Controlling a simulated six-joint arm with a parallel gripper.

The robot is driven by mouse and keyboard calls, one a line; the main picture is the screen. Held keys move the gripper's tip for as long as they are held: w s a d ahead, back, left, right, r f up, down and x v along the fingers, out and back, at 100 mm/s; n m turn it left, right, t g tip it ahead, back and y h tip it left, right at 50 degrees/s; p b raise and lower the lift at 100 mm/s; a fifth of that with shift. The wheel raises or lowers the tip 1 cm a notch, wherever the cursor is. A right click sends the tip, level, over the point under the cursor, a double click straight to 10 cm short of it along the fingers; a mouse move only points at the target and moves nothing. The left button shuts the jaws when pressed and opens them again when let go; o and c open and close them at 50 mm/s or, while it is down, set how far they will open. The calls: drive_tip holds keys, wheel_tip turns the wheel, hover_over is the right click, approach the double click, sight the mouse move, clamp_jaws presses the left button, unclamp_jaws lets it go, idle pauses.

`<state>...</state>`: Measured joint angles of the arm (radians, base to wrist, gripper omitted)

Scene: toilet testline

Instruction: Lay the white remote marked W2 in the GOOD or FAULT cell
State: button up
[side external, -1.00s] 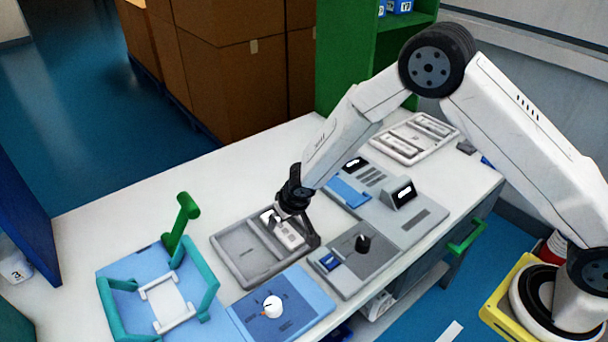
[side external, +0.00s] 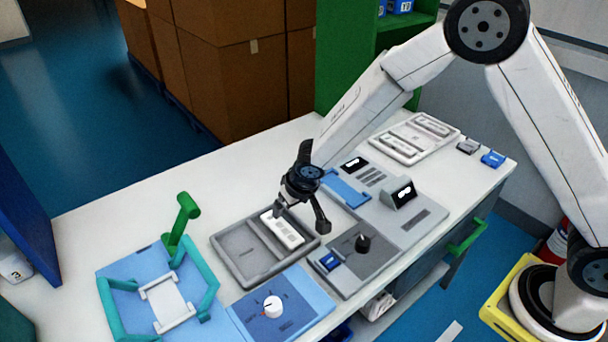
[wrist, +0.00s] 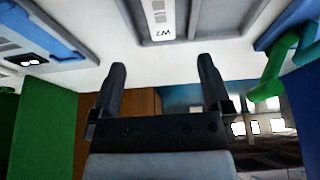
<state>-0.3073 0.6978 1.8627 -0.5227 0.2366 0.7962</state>
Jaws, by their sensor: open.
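The white remote marked W2 (side external: 282,230) lies flat in the right-hand cell of the grey two-cell tray (side external: 236,272). The cell labels are too small to read. The left-hand cell is empty. In the wrist view the W2 end of the remote (wrist: 163,20) shows upside down within the tray's wall, beyond my fingertips. My gripper (side external: 302,215) is open and empty, just above and to the right of the remote, apart from it. Its two dark fingers (wrist: 160,68) stand spread in the wrist view with nothing between them.
A blue fixture with teal arms and a green post (side external: 180,225) stands left of the tray. A dial panel (side external: 275,308) is in front, a knob panel (side external: 350,262) to the right. A tester with a small display (side external: 400,192) and a tray of white remotes (side external: 412,140) lie farther right.

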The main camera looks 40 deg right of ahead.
idle(0.4)
drive_tip(key=s+d+r+g, duration=0.1)
drive_tip(key=s+d+r, duration=0.3)
drive_tip(key=s, duration=0.6)
drive_tip(key=s+d+r, duration=0.4)
drive_tip(key=s+d, duration=0.5)
drive_tip(key=s, duration=0.1)
drive_tip(key=shift+s+r+g, duration=0.15)
drive_tip(key=shift+s+g, duration=0.05)
drive_tip(key=shift+g, duration=0.2)
drive_tip(key=shift+d, duration=0.1)
